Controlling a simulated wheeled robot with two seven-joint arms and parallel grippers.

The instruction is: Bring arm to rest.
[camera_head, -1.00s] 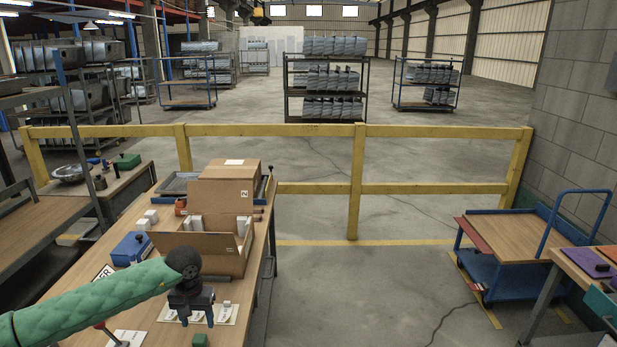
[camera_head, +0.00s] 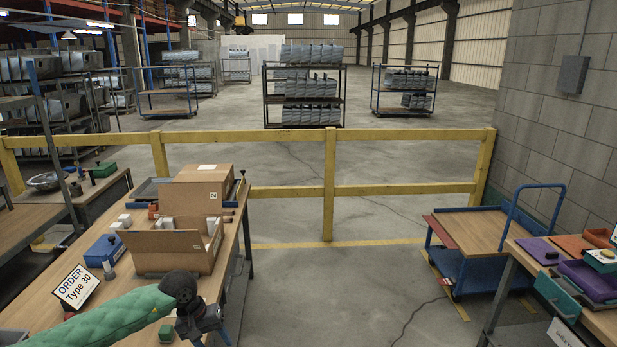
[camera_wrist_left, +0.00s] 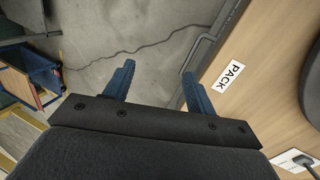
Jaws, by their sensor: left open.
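My left arm, in a green padded sleeve, comes in from the lower left in the head view. Its dark gripper (camera_head: 205,325) is low over the right edge of the wooden workbench (camera_head: 100,262). In the left wrist view the two blue fingers of my left gripper (camera_wrist_left: 155,88) stand wide apart with nothing between them. Below them are the grey floor and the bench edge with a PACK label (camera_wrist_left: 230,76). My right gripper is in neither view.
On the bench are open cardboard boxes (camera_head: 165,254), a blue bin (camera_head: 104,250), an ORDER Type 30 sign (camera_head: 76,287) and a small green block (camera_head: 166,333). A blue cart (camera_head: 480,243) and a table with coloured trays (camera_head: 590,280) stand right.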

